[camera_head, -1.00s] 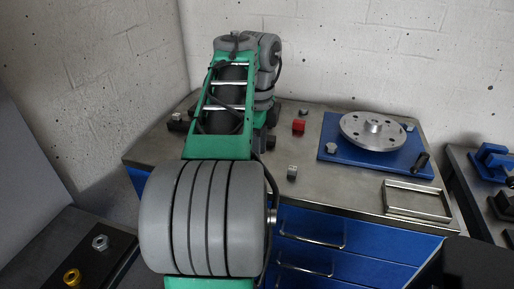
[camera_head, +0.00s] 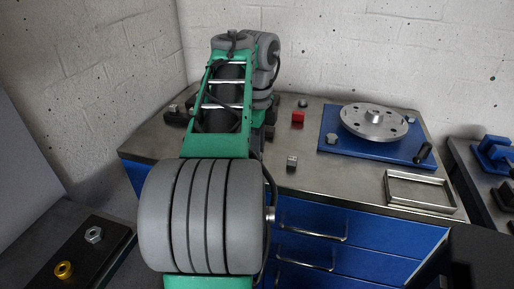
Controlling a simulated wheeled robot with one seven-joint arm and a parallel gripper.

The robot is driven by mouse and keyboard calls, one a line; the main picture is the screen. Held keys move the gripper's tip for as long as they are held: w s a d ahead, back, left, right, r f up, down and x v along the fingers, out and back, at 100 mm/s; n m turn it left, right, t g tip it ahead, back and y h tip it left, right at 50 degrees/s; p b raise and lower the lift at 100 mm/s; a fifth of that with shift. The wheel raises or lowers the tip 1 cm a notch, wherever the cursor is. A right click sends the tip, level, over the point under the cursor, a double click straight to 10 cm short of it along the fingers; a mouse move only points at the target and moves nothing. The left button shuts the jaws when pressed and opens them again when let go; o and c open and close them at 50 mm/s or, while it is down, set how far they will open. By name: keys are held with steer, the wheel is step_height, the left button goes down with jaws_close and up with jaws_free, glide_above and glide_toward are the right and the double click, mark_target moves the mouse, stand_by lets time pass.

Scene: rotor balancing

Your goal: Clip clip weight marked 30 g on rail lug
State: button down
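My green and grey arm reaches over the steel-topped bench and hides part of it. My gripper is hidden behind the arm. A small grey block (camera_head: 291,162) with a darker front face stands near the bench's front edge. A small red block (camera_head: 297,118) sits farther back. Both are right of my arm and apart from it. A dark fixture (camera_head: 177,115) shows at the left of the arm, partly hidden by it. I can read no weight markings, and I cannot tell which part is the rail lug.
A metal rotor disc (camera_head: 374,122) sits on a blue plate (camera_head: 345,155) at the back right. An empty shallow metal tray (camera_head: 388,188) lies at the right front. A black plate (camera_head: 70,250) with a silver and a brass nut is at lower left. Bare bench lies around the grey block.

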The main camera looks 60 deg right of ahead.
step_height(320, 180, up, 6)
steer(key=p, duration=0.6)
steer(key=shift+f, duration=0.1)
stand_by(0.3)
